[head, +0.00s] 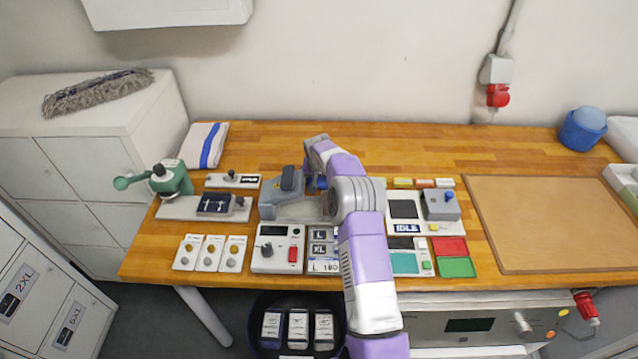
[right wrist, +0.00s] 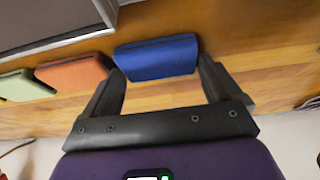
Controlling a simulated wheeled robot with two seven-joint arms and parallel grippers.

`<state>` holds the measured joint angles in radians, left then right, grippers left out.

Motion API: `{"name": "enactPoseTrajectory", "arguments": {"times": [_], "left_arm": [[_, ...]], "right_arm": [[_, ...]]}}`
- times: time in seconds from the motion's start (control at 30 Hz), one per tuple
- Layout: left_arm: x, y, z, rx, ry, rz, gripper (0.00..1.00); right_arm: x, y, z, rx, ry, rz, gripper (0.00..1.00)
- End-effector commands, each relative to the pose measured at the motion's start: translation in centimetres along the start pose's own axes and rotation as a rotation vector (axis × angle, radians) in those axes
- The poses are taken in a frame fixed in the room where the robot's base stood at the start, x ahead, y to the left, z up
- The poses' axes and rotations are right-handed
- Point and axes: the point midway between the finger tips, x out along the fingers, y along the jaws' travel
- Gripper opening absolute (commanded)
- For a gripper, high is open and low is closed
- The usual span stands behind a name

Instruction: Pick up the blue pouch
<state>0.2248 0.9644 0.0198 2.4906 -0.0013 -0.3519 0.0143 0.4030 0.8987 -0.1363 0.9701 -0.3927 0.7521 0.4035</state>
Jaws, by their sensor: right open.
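The blue pouch (right wrist: 156,58) lies flat on the wooden table in the right wrist view. My right gripper (right wrist: 160,72) is open, with one finger at each side of the pouch's near edge. Wood shows between the pouch and the gripper's palm, and the fingers are not closed on it. In the head view my right arm reaches over the middle of the table and hides much of what is beneath; I cannot clearly make out the pouch there. My left gripper is not in view.
An orange pouch (right wrist: 72,74) and a pale green one (right wrist: 25,87) lie left of the blue pouch. A grey-topped panel (right wrist: 50,22) is close beyond. In the head view, small devices crowd the front, and a brown board (head: 550,220) lies at right.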

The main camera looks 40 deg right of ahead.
Motion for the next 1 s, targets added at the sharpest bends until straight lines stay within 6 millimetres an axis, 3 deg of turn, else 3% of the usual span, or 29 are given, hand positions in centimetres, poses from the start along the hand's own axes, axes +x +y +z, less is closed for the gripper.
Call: {"name": "enactPoseTrajectory", "arguments": {"times": [0.03,0.27,0.57,1.0], "left_arm": [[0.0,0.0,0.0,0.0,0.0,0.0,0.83],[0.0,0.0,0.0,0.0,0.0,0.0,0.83],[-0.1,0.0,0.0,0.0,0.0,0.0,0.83],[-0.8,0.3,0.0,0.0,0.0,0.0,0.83]], "right_arm": [[0.0,0.0,0.0,0.0,0.0,0.0,0.9],[0.0,0.0,0.0,0.0,-0.001,0.0,0.55],[-0.6,0.0,-0.2,0.0,0.001,0.0,0.54],[-7.9,0.0,-3.3,0.001,0.002,0.0,0.54]]}}
